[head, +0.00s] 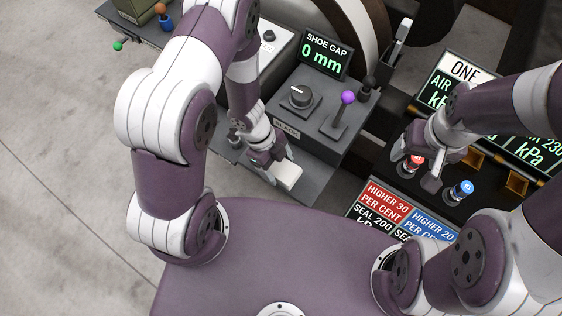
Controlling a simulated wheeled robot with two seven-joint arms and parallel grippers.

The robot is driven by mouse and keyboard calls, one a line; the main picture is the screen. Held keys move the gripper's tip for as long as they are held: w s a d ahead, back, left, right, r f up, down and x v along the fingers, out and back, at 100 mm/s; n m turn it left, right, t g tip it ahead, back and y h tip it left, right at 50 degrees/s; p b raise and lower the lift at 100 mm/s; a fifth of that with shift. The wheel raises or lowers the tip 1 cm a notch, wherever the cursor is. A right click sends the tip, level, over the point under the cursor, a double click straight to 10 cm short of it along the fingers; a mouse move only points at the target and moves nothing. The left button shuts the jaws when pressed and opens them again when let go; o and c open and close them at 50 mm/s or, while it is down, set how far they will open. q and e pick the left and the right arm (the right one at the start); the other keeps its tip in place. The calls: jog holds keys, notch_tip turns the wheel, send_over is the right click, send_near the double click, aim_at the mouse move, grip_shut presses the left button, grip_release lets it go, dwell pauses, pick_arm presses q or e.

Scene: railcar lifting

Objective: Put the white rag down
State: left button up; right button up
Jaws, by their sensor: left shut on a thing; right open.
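The white rag (286,177) is a small pale block-like bundle at the end of my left gripper (277,166). My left gripper is shut on it and holds it at the front edge of the grey control console (318,152). I cannot tell whether the rag touches the console. My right gripper (422,172) is open near a red-topped knob (415,162) on the right panel. The arm hides part of that knob, and I cannot tell whether the fingers touch it.
The console carries a "SHOE GAP 0 mm" display (324,54), a dial (299,97) and a purple-knobbed lever (347,98). A blue-topped knob (462,189) stands right of my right gripper. Red and blue signs (385,200) lie in front. Open floor is at left.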

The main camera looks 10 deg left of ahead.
pick_arm(q)
jog(key=w+f, duration=0.2)
jog(key=w, duration=0.1)
jog(key=shift+w+a, duration=0.1)
jog(key=shift+w+f+b, duration=0.2)
jog(key=shift+f+b, duration=0.55)
jog(key=shift+f, duration=1.3)
jog(key=shift+f, duration=0.1)
